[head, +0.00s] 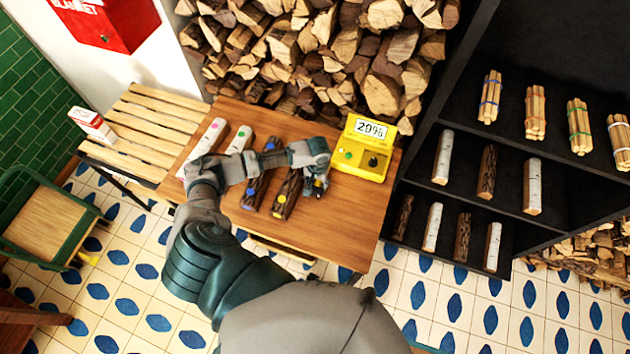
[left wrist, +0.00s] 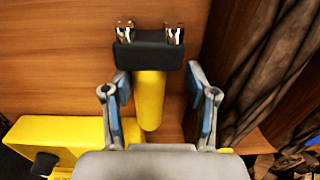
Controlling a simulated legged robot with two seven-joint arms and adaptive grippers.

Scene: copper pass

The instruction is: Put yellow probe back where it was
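The yellow probe (left wrist: 150,98) has a black head with two metal prongs. In the left wrist view it lies over the wooden table between my left gripper's fingers. My left gripper (left wrist: 160,103) is open, with visible gaps on both sides of the probe. In the head view my left gripper (head: 316,184) is low over the table, left of the yellow meter, and mostly hides the probe. The yellow meter (head: 350,160) has a display reading about 20%. It also shows at lower left in the left wrist view (left wrist: 75,130). My right gripper is not in view.
Several logs with coloured dots lie on the table (head: 364,205), including a pale pink-dotted log (head: 206,144) and a dark yellow-dotted log (head: 287,197). A black shelf (head: 560,190) with logs and stick bundles stands right. Stacked firewood (head: 310,50) is behind.

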